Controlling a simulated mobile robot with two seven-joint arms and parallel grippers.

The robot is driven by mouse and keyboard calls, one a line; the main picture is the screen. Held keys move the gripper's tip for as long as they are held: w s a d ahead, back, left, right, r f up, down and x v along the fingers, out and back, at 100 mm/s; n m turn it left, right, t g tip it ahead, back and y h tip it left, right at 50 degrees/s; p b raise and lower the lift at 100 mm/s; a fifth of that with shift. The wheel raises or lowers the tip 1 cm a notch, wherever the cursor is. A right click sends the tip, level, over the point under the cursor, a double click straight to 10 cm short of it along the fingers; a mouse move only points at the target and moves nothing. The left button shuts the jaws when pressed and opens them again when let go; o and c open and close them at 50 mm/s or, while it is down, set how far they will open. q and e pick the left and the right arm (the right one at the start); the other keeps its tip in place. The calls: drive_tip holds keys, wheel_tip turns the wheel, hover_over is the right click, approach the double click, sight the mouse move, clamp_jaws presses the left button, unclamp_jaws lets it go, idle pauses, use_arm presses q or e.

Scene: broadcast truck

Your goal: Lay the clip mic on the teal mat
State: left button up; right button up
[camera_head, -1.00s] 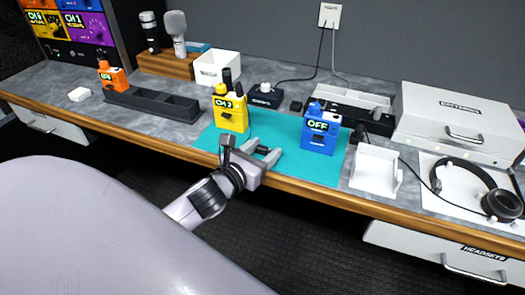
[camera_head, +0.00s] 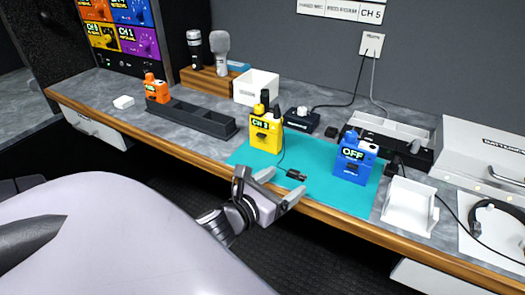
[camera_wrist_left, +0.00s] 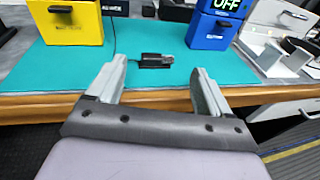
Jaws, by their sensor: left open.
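The teal mat (camera_head: 318,185) lies on the workbench near its front edge. A small black clip mic (camera_head: 296,175) lies on the mat between the yellow pack (camera_head: 266,133) marked CH 1 and the blue pack (camera_head: 354,163) marked OFF. A thin cable runs from the mic toward the yellow pack. In the left wrist view the clip mic (camera_wrist_left: 156,60) sits ahead of and between the fingers. My left gripper (camera_head: 266,185) is open and empty at the bench's front edge, short of the mic; its spread fingers also show in the left wrist view (camera_wrist_left: 158,85). My right gripper is not seen.
A black slotted rack (camera_head: 190,118), an orange pack (camera_head: 157,88) and a white box (camera_head: 257,87) stand to the left and behind. A white holder (camera_head: 409,205) stands right of the mat. The wooden bench edge (camera_head: 330,215) runs below my gripper.

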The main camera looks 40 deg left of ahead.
use_arm(q)
drive_tip(key=s, duration=0.7)
drive_tip(key=s+d+f+n+g, duration=0.2)
drive_tip(key=f+n, duration=0.4)
drive_tip(key=n, duration=0.5)
drive_tip(key=s+d+f+n+g+h, duration=0.1)
drive_tip(key=s+d+f+n, duration=0.1)
drive_tip(key=d+f+n, duration=0.2)
drive_tip(key=s+d+f+n+g+h, duration=0.1)
drive_tip(key=f+n, duration=0.8)
drive_tip(key=n, duration=0.9)
drive_tip(key=shift+s+d+f+n+g, duration=0.4)
drive_tip(key=shift+s+d+g, duration=0.4)
drive_tip(key=shift+d, duration=0.55)
drive_tip(key=shift+r, duration=0.1)
drive_tip(key=shift+r+p, duration=0.5)
drive_tip(key=shift+r, duration=0.2)
